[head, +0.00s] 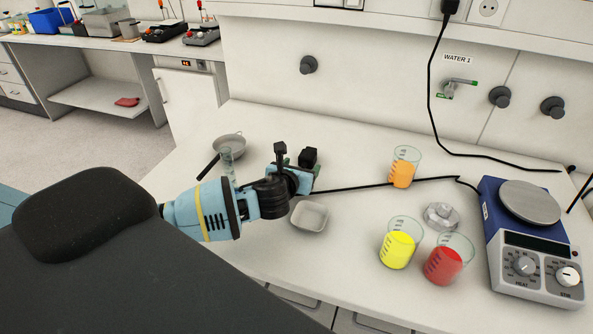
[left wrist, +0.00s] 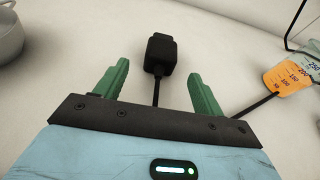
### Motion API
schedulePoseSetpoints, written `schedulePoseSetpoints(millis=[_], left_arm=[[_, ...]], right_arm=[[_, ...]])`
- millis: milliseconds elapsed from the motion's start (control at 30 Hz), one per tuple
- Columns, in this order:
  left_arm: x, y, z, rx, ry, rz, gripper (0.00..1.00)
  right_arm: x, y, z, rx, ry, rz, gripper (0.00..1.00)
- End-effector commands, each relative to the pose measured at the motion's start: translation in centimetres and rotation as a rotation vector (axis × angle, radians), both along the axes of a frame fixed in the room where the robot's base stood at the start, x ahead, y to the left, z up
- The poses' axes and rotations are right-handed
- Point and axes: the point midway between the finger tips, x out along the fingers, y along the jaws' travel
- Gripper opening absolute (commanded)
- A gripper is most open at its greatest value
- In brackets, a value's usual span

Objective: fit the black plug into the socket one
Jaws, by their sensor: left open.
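The black plug (head: 309,156) lies on the white bench, with its cable running right along the bench. My left gripper (head: 298,173) is open, low over the bench at the plug. In the left wrist view the plug (left wrist: 161,54) shows beyond the gap between the green fingertips (left wrist: 157,74), with its cable passing back between the fingers; it is not gripped. A white wall socket (head: 488,9) is empty at the top right. Another black plug (head: 450,6) sits left of it. No socket number is readable. My right gripper is out of view.
Beakers of orange (head: 403,168), yellow (head: 398,247) and red (head: 447,264) liquid stand to the right. A blue hotplate stirrer (head: 535,250) is at the far right. A small white dish (head: 310,216) and a grey pan (head: 229,144) lie near my gripper. A hanging cable (head: 430,95) crosses the wall.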

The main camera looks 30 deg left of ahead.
Motion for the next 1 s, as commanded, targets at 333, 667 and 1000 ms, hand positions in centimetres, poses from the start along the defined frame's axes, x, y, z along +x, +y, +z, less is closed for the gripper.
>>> schedulePoseSetpoints(millis=[333,667,1000], left_arm=[[3.6,0.8,-1.8,0.0,0.005,0.0,0.69],[4.7,1.1,-1.8,0.0,0.001,-0.001,0.69],[4.7,1.1,-1.7,0.0,0.0,-0.001,0.51]], right_arm=[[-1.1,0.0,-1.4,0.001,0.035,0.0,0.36],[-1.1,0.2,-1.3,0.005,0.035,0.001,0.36],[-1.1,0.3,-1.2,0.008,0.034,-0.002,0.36]])
